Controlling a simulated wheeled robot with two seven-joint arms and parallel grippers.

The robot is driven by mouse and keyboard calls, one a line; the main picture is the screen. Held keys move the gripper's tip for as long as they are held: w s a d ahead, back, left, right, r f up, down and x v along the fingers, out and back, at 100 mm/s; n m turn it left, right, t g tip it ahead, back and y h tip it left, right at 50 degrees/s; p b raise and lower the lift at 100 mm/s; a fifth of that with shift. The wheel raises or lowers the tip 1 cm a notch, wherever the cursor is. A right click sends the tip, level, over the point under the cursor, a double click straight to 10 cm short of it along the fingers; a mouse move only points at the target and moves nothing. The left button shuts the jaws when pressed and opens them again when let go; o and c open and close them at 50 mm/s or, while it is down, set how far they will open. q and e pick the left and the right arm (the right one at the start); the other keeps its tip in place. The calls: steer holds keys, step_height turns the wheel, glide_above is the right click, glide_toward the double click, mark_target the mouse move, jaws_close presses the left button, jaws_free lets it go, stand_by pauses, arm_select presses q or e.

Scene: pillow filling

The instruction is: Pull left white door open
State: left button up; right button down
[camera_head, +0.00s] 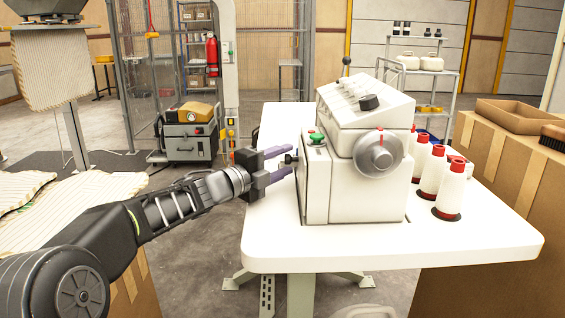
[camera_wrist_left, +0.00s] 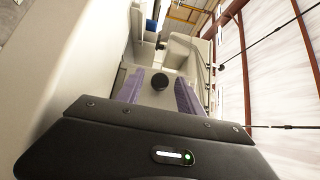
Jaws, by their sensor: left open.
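The white machine (camera_head: 365,190) stands on the white table. Its left white door (camera_head: 313,192) is on the machine's left side and looks shut. A small black knob (camera_head: 290,160) sticks out from that side. My left gripper (camera_head: 284,162) has its purple fingers reaching toward the machine. It is open, with the knob between its fingertips. The wrist view shows the black knob (camera_wrist_left: 160,81) between the two purple fingers, with gaps at both sides. I cannot tell how deep it sits between them. My right gripper is not in view.
The white table (camera_head: 400,244) has several red-capped white bottles (camera_head: 432,176) right of the machine. A cardboard box (camera_head: 505,180) stands at the right. Striped pillow covers (camera_head: 75,205) lie at the left. Bare floor lies left of the table.

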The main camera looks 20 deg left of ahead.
arm_select(q)
jaws_close()
stand_by(0.4)
stand_by(1.0)
